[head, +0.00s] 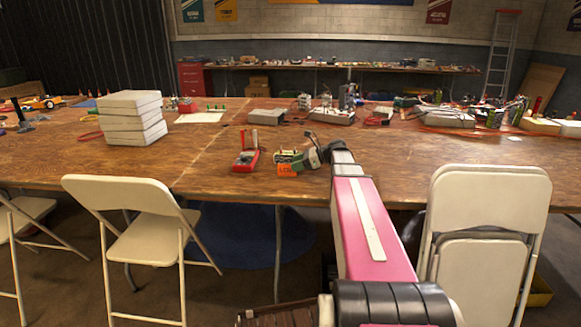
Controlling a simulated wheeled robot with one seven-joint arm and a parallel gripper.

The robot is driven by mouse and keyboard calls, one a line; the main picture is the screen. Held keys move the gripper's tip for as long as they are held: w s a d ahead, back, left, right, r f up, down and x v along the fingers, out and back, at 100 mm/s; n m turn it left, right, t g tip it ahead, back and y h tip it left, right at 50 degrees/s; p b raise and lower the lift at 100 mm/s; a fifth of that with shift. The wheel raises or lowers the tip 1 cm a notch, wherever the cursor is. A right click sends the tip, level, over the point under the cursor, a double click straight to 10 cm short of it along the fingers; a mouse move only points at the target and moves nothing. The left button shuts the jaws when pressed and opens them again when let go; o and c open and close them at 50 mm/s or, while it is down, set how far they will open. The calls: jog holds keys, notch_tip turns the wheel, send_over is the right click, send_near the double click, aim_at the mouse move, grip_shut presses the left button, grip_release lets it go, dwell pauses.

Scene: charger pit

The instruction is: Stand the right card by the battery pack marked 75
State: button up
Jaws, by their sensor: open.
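My gripper (304,158) is low over the near part of the wooden table, at the end of my pink arm, and is open. Just left of it is a small dark and tan block (285,156), perhaps a battery pack, too small to read. A small orange piece (288,169) lies at its near side. I cannot tell whether the gripper touches either one. Left of these is a red device (246,161) with a grey face, and upright red pieces (251,140) stand behind it. No marking 75 is readable, and I cannot tell which thing is the right card.
A stack of white boxes (132,117) stands on the table at left. Grey devices (332,117) and cables line its far side. White folding chairs (140,235) stand at the near edge. The table left of the red device is mostly clear.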

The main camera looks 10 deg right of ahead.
jog(key=v, duration=0.8)
jog(key=shift+d+r, duration=0.15)
jog(key=shift+d, duration=0.15)
jog(key=shift+s, duration=0.15)
